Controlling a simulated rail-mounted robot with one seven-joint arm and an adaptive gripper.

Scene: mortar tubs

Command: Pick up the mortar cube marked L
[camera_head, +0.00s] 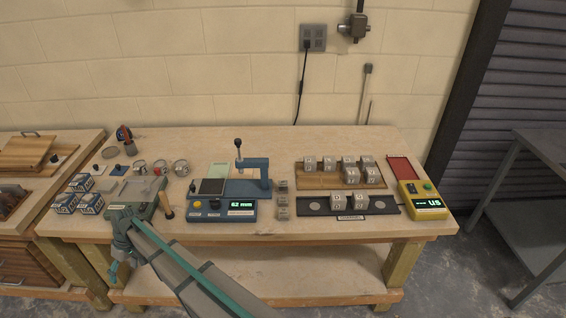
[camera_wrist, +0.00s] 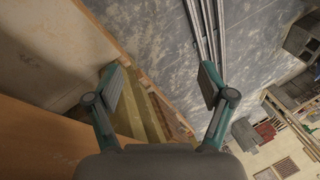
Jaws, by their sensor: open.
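Several pale grey mortar cubes with dark letters stand in the head view. Some are on a wooden board (camera_head: 318,182) at the back right, such as a far-left cube (camera_head: 310,163) and a front one (camera_head: 352,175). Two more cubes (camera_head: 336,202) stand side by side on a dark strip (camera_head: 385,208) in front. The letters are too small to read, so I cannot tell which cube is marked L. My gripper (camera_head: 115,271) hangs at the bench's front left, far from the cubes. In the wrist view my gripper (camera_wrist: 160,78) is open and empty, with no cube between its fingers.
A blue press device (camera_head: 228,210) and a small stack of grey blocks (camera_head: 283,200) stand left of the cubes. A yellow device (camera_head: 425,205) and a red tray (camera_head: 400,168) are at right. Blue-white boxes (camera_head: 65,203) sit at far left.

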